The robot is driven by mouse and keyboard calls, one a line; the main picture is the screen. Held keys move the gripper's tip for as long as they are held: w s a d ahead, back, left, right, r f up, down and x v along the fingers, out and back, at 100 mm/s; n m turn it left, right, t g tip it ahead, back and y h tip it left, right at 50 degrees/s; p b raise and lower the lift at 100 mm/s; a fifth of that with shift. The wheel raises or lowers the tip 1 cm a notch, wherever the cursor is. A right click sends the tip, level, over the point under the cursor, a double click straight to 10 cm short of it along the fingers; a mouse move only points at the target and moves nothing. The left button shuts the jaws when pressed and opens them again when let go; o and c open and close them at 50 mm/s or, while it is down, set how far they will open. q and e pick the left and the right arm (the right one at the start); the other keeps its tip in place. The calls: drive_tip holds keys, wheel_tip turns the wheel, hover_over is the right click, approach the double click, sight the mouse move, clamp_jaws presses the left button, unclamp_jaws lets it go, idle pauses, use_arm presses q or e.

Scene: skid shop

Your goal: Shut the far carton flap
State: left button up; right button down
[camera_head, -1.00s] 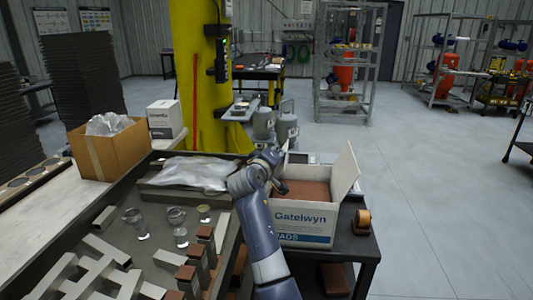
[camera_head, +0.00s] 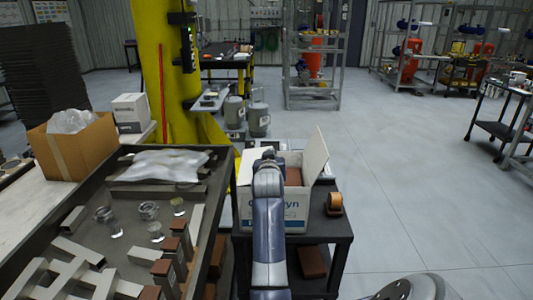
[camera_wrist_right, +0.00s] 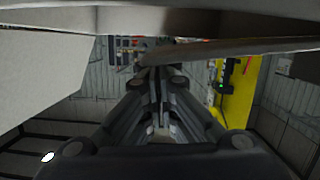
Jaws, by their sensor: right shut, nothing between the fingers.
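The white carton (camera_head: 294,210) with blue lettering stands on a dark cart. Its right flap (camera_head: 315,155) stands up and leans outward; a pale flap (camera_head: 247,165) shows at the left. Brown contents show inside. My arm crosses the carton's front and hides part of the opening, so the far flap is not clear in the head view. My right gripper is hidden behind its wrist there. In the right wrist view, the right gripper (camera_wrist_right: 158,72) is shut and empty, its tips close under a pale carton panel (camera_wrist_right: 240,47). Contact cannot be told. My left gripper is not in view.
A bench at left holds a plastic bag (camera_head: 160,164), glass jars and metal tubes. A yellow column (camera_head: 165,80) stands behind.

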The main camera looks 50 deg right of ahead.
drive_tip(key=shift+s+d+f+m, duration=0.1)
drive_tip(key=shift+s+f+m, duration=0.05)
drive_tip(key=shift+f+m, duration=0.2)
drive_tip(key=shift+s+d+f+m, duration=0.1)
drive_tip(key=shift+f+m, duration=0.15)
drive_tip(key=shift+f, duration=0.15)
drive_tip(key=shift+w+r+p, duration=0.1)
drive_tip(key=shift+r+p, duration=0.4)
wheel_tip(320, 180, up, 4)
drive_tip(key=p, duration=0.3)
drive_tip(key=shift+f, duration=0.25)
drive_tip(key=b+v, duration=0.2)
drive_tip(key=v, duration=0.8)
drive_tip(key=shift+f, duration=0.25)
